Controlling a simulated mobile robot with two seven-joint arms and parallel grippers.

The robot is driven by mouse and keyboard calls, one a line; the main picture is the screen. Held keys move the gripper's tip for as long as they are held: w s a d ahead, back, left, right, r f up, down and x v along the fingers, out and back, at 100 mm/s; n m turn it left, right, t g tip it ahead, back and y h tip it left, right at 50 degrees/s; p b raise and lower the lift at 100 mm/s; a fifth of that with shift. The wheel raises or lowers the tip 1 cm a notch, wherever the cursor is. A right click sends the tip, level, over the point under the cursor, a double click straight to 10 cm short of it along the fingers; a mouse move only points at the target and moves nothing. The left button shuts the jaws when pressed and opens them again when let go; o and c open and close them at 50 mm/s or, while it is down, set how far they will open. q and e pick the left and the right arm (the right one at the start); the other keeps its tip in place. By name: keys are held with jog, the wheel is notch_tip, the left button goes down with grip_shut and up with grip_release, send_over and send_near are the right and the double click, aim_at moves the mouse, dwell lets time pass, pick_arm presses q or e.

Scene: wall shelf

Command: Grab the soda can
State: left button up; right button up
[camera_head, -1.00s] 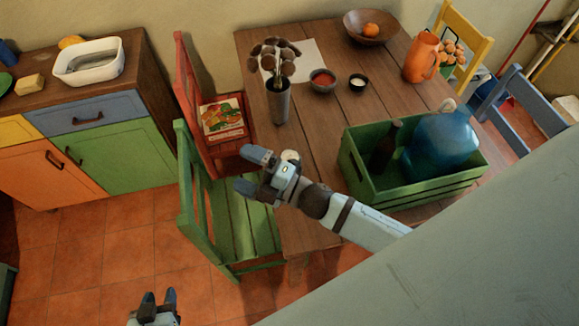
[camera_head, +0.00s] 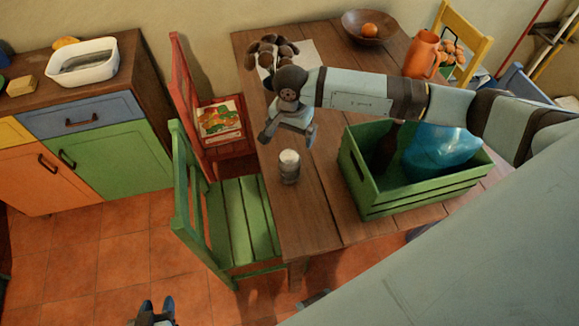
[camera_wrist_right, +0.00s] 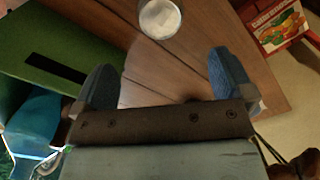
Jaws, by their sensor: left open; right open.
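The soda can (camera_head: 289,168) is a small grey cylinder with a whitish top, upright near the table's left edge. Its round pale top (camera_wrist_right: 160,17) shows at the upper edge of the right wrist view, beyond my fingertips. My right gripper (camera_head: 288,137) is open and empty, just behind the can in the head view and apart from it. Its two blue fingers (camera_wrist_right: 165,80) are spread in the wrist view with only table between them. My left gripper (camera_head: 157,305) is open and empty, low over the floor at the bottom edge.
A green crate (camera_head: 365,186) holding a blue jug (camera_head: 440,150) and a dark bottle stands right of the can. A green chair (camera_head: 245,225) and a red chair (camera_head: 228,148) line the table's left side. My right forearm partly covers the flower vase. Table around the can is clear.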

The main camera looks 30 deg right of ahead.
aim_at(290, 156)
notch_tip(290, 156, down, 7)
jog(key=shift+a+r+p, duration=0.1)
jog(key=shift+p, duration=0.3)
jog(key=f, duration=0.1)
jog(key=f+p, duration=0.1)
jog(key=f, duration=0.3)
jog(key=shift+s+a, duration=0.2)
jog(key=shift+a, duration=0.1)
jog(key=shift+f, duration=0.25)
jog(key=shift+c, duration=0.4)
jog(key=c, duration=0.9)
